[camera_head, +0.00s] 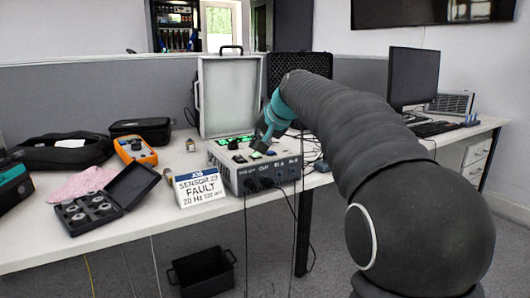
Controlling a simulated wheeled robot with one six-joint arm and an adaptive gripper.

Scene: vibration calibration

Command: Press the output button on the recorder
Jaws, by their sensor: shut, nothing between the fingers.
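The recorder (228,176) is a grey metal box on the white table, with its tall lid standing open behind it. Its top panel has black knobs and green lit parts. Cables plug into its labelled front face. My gripper (260,148) is shut and empty, pointing down at the middle of the recorder's top panel. The fingertips are at or just above the panel; I cannot tell if they touch it. My gripper and arm hide part of the panel, and I cannot make out which control is the output button.
An orange meter (135,150), an open dark case (132,187) of round parts and a pink cloth (85,182) lie further left. A monitor (412,78) stands at right. A black bin (203,272) is below.

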